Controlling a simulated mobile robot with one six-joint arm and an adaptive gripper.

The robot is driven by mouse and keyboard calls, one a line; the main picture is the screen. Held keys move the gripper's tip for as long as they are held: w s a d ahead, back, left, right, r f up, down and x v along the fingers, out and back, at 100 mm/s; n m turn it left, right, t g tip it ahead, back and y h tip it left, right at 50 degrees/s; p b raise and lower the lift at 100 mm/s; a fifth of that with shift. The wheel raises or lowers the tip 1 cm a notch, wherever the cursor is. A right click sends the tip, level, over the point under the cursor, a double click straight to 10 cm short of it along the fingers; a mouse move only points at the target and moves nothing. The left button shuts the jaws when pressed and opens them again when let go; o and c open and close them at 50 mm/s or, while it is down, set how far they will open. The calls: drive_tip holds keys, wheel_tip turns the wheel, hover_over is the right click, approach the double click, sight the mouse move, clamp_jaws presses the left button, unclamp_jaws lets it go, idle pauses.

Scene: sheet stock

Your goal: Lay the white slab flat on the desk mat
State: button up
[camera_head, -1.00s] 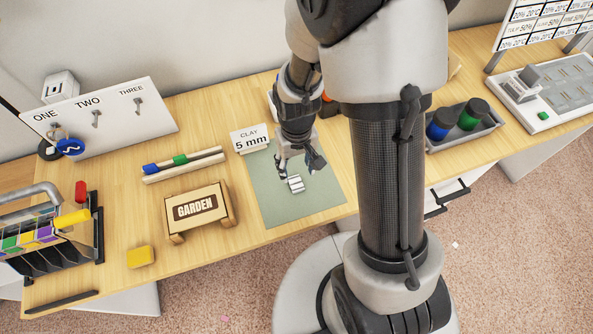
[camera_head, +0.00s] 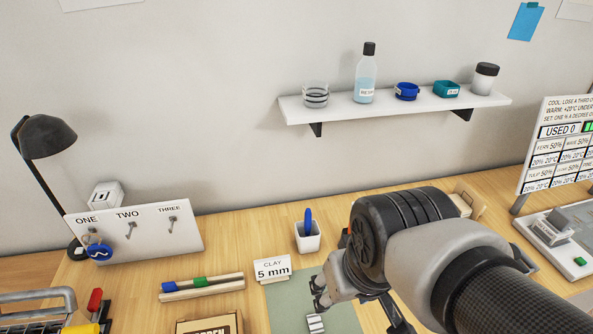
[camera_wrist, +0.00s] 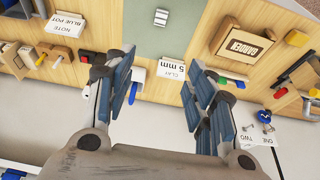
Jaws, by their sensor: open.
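The white slab (camera_head: 315,323) is a small pale piece with grey banding on the grey-green desk mat (camera_head: 287,310). It appears to lie flat, near the bottom edge of the head view. In the wrist view the slab (camera_wrist: 161,18) shows small and clear of my fingers, on the mat (camera_wrist: 143,42). My gripper (camera_head: 320,293) is beside and behind the slab in the head view, partly hidden by my arm. In the wrist view my gripper (camera_wrist: 163,85) has its fingers wide apart with nothing between them.
A "CLAY 5 mm" sign (camera_head: 272,269) stands at the mat's back edge, with a white pen cup (camera_head: 308,242) behind it. A rack with pens (camera_head: 202,286) and the GARDEN block (camera_head: 209,326) are left. A wall shelf (camera_head: 397,106) holds several containers.

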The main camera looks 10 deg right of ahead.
drive_tip(key=shift+t, duration=0.4)
drive_tip(key=s+r, duration=0.1)
drive_tip(key=s, duration=0.1)
drive_tip(key=s+r, duration=0.1)
drive_tip(key=shift+s, duration=0.35)
idle(0.7)
